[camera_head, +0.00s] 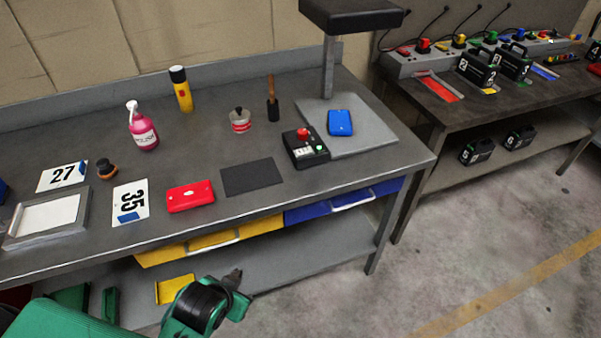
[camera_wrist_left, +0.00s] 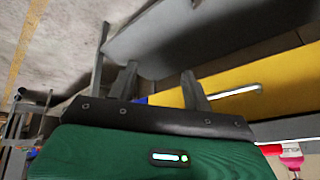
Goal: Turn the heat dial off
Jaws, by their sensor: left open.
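A small black control box (camera_head: 306,148) stands on the workbench, with a red knob (camera_head: 303,133) on top, a pale panel and a green spot at its right. I cannot tell which part is the heat dial. The box sits at the left edge of a grey press base (camera_head: 370,130), under a black head (camera_head: 350,14) on a post. My left gripper (camera_head: 237,281) is below and in front of the bench, well away from the box. In the left wrist view its two fingers (camera_wrist_left: 160,82) are apart and empty. My right gripper is out of view.
A blue pouch (camera_head: 340,122) lies on the press base. A black mat (camera_head: 251,177) and red pouch (camera_head: 190,196) lie left of the box. Yellow drawers (camera_head: 215,240) and a lower shelf (camera_head: 300,254) are near my left gripper. Open floor (camera_head: 400,290) lies to the right.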

